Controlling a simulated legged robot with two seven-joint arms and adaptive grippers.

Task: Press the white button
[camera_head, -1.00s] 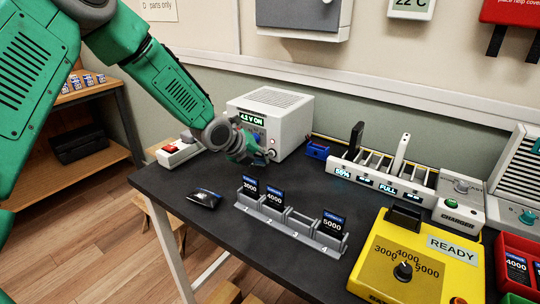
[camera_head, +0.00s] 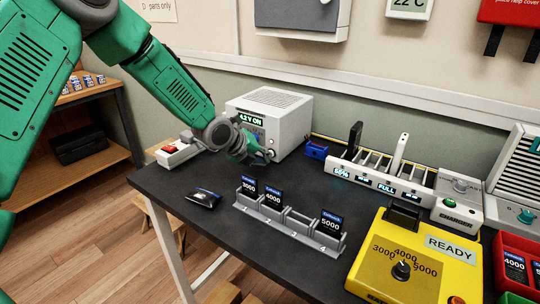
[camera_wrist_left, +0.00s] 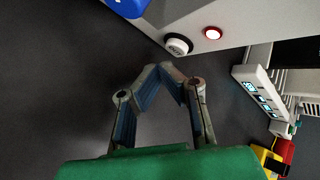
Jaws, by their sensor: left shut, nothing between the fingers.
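The white button (camera_wrist_left: 178,46) sits in a dark ring on the front of the grey power box (camera_head: 290,118), whose display reads 4.2 V ON. A red lit lamp (camera_wrist_left: 212,33) is beside the button. My left gripper (camera_head: 262,158) is in front of the box, low near its front face. In the left wrist view my left gripper's fingers (camera_wrist_left: 160,69) are together and empty, with the tips just short of the button; I cannot see contact. My gripper hides part of the box front in the head view. My right gripper is not in view.
A red-switch strip (camera_head: 178,152) lies left of the box. A charging rack (camera_head: 380,178) and a yellow tester (camera_head: 418,255) are to the right. Bare dark table lies between.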

